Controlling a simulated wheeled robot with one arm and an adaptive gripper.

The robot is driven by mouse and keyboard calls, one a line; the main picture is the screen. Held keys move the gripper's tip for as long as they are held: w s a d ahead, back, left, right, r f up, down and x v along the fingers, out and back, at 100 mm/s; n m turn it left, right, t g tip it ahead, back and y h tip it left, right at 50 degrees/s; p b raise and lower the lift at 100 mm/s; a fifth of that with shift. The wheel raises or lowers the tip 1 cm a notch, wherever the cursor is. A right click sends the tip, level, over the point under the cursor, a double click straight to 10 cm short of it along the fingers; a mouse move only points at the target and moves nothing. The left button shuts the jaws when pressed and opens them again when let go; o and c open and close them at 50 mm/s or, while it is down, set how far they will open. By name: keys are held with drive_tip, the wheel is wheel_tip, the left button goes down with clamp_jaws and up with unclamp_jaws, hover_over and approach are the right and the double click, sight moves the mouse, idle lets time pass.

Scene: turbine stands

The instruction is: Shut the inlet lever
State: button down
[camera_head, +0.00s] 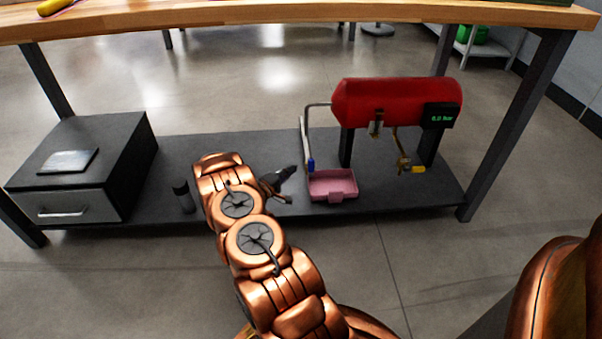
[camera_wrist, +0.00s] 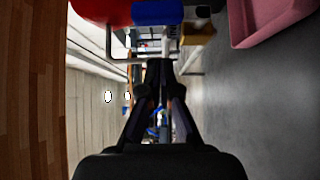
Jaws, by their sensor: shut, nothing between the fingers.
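The red tank (camera_head: 395,102) stands on the low shelf, with a grey pipe (camera_head: 303,130) at its left end. A blue lever (camera_head: 311,166) hangs upright low on that pipe, above the pink tray's left side. A yellow-handled brass valve (camera_head: 405,165) hangs under the tank's right side. Neither handle shows a label that I can read. My gripper (camera_head: 291,171) is shut and empty, left of the blue lever and apart from it. In the wrist view, turned sideways, the shut fingers (camera_wrist: 159,66) lie below a blue block (camera_wrist: 157,12), likely that lever.
The pink tray (camera_head: 317,197) sits under the pipe; its edge shows in the wrist view (camera_wrist: 243,38). A dark display (camera_head: 440,116) is on the tank. A dark drawer box (camera_head: 130,150) and a small black cylinder (camera_head: 184,197) stand left. The wooden tabletop (camera_head: 300,12) spans above.

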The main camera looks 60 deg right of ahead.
sight(311, 167)
drive_tip(key=s+d, duration=0.1)
drive_tip(key=s+d+b, duration=0.1)
drive_tip(key=s, duration=0.1)
drive_tip(key=shift+s+d, duration=0.1)
drive_tip(key=shift+d, duration=0.15)
drive_tip(key=shift+r+p, duration=0.2)
drive_tip(key=shift+p, duration=0.25)
